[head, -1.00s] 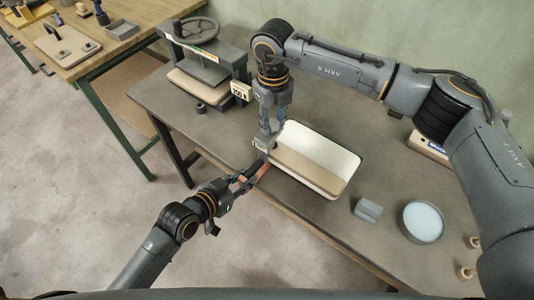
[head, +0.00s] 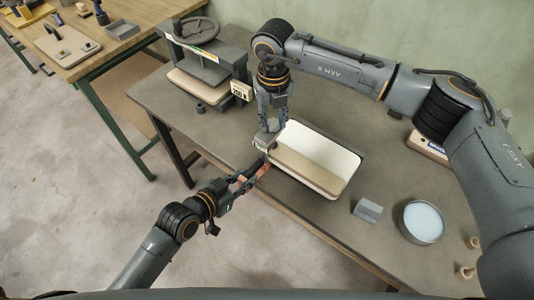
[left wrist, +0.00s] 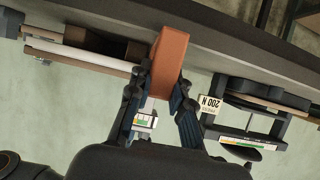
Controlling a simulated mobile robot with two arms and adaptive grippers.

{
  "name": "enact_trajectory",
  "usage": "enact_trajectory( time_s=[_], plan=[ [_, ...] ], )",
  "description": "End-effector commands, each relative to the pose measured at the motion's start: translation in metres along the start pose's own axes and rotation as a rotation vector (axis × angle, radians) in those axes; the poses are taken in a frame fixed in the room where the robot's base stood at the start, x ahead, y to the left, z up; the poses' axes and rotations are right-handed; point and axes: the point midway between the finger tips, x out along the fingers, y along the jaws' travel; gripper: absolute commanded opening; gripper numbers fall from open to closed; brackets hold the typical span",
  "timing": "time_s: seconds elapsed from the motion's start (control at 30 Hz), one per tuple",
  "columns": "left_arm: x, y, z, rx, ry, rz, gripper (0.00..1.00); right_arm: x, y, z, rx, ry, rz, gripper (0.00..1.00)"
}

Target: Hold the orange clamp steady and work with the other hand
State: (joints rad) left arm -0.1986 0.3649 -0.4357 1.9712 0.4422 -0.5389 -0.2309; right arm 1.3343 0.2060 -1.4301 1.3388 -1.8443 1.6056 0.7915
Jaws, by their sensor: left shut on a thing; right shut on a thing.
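The orange clamp (head: 264,170) is at the table's front edge, by the near left end of the stacked curved boards (head: 308,166). My left gripper (head: 246,180) is shut on it from the front. In the left wrist view the clamp's orange body (left wrist: 172,52) stands between my left fingers. My right gripper (head: 266,140) points down just above the clamp, at the boards' left corner. It is shut on a small part at the clamp's upper end, mostly hidden by the fingers. The boards also show in the left wrist view (left wrist: 75,55).
A grey press with a handwheel (head: 198,28) stands at the table's back left. A grey block (head: 368,210) and a round container with pale blue contents (head: 423,221) lie right of the boards. Wooden knobs (head: 466,272) are at the far right. The table's left front is mostly bare.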

Motion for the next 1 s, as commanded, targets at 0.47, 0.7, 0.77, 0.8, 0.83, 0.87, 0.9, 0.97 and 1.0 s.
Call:
enact_trajectory(
  time_s=[0.47,0.7,0.77,0.8,0.83,0.87,0.9,0.97,1.0],
  plan=[
    [-0.0002,-0.0002,-0.0024,0.0,0.006,-0.001,0.0,-0.0005,-0.0001,0.0,0.16,-0.001,0.0,0.1],
    [-0.0001,-0.0001,-0.0022,0.0,0.005,-0.001,0.0,-0.0005,-0.0001,0.0,0.251,0.0,0.001,0.1],
    [-0.0001,-0.0001,-0.0022,0.0,0.005,-0.001,0.0,-0.0006,-0.0001,0.0,0.293,-0.001,0.0,0.1],
    [-0.0001,-0.0002,-0.0021,0.0,0.005,-0.001,0.0,-0.0006,-0.0001,0.0,0.31,-0.001,0.0,0.1],
    [-0.0001,-0.0001,-0.0021,0.0,0.005,-0.001,0.0,-0.0006,-0.0001,0.0,0.318,-0.001,0.0,0.1],
    [-0.0001,-0.0001,-0.0021,0.0,0.005,-0.001,0.0,-0.0006,-0.0001,0.0,0.321,-0.001,0.0,0.1],
    [-0.0001,-0.0001,-0.002,0.0,0.005,0.0,0.0,-0.0006,-0.0001,0.0,0.321,-0.001,0.0,0.1],
    [-0.0001,-0.0001,-0.002,0.0,0.005,0.0,0.0,-0.0006,-0.0001,0.0,0.32,-0.001,0.0,0.1],
    [-0.0001,-0.0001,-0.002,0.0,0.005,0.0,0.0,-0.0006,-0.0001,0.0,0.319,-0.001,0.0,0.1]
  ],
)
